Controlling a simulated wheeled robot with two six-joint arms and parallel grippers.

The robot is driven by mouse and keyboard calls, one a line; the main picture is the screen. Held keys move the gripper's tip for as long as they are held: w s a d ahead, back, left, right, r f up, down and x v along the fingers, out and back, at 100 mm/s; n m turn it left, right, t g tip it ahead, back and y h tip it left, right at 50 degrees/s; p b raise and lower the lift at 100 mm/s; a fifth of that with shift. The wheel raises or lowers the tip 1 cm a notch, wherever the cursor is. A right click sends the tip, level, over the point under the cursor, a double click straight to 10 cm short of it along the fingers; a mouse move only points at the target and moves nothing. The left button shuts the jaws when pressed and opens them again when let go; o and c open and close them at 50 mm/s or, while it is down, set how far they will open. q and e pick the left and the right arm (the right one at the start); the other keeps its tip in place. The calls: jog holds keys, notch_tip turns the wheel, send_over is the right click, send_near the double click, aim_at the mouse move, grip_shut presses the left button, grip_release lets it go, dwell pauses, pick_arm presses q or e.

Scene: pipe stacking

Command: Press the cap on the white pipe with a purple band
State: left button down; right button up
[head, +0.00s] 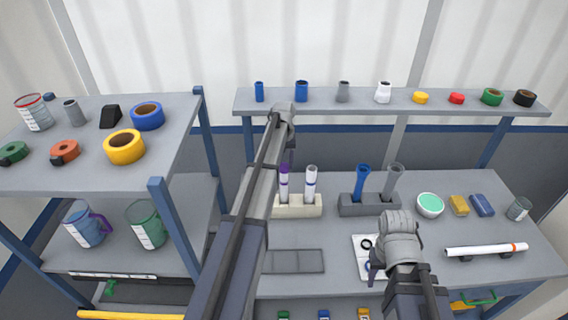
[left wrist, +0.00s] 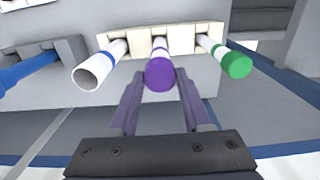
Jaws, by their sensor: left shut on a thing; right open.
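The white pipe with a purple band (head: 284,190) stands in a beige rack (head: 312,212). It carries a purple cap (left wrist: 159,74), which shows end-on in the left wrist view. My left gripper (left wrist: 158,84) has a finger on each side of the cap and is shut on it. In the head view my left arm crosses in front, and the left fingers are not clear there. My right gripper (head: 378,268) is open and empty over the white card at the front right.
In the rack, an open white pipe with a blue band (left wrist: 92,70) and a green-capped pipe (left wrist: 236,64) flank the purple one. A grey rack (head: 370,210) with blue and grey pipes is to the right. A white tube (head: 480,250) lies at the right.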

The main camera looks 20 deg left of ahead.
pick_arm(q)
jog(key=shift+f+b, duration=0.75)
grip_release()
dwell(0.5)
jog(key=shift+r, duration=0.15)
jog(key=shift+r+p, duration=3.45)
jog(key=shift+p, duration=0.15)
jog(key=shift+d+f, duration=0.1)
jog(key=s+d+f+m+b, duration=0.2)
jog(key=s+d+f+b, duration=0.2)
jog(key=s+d, duration=0.4)
jog(key=s+d+f+m+b, duration=0.2)
jog(key=s+d+f+b, duration=0.25)
jog(key=d, duration=0.55)
jog(key=s+d+f+m+b, duration=0.2)
jog(key=s+d, duration=0.3)
jog(key=s, duration=0.4)
jog(key=s+d+f+m+y+b, duration=0.1)
jog(key=s+d+f+m+b, duration=0.2)
jog(key=s+d, duration=0.3)
jog(key=s+b, duration=0.1)
jog(key=s, duration=0.2)
jog(key=shift+s+d+f, duration=0.15)
jog(key=shift+d+f, duration=0.1)
jog(key=shift+f, duration=0.15)
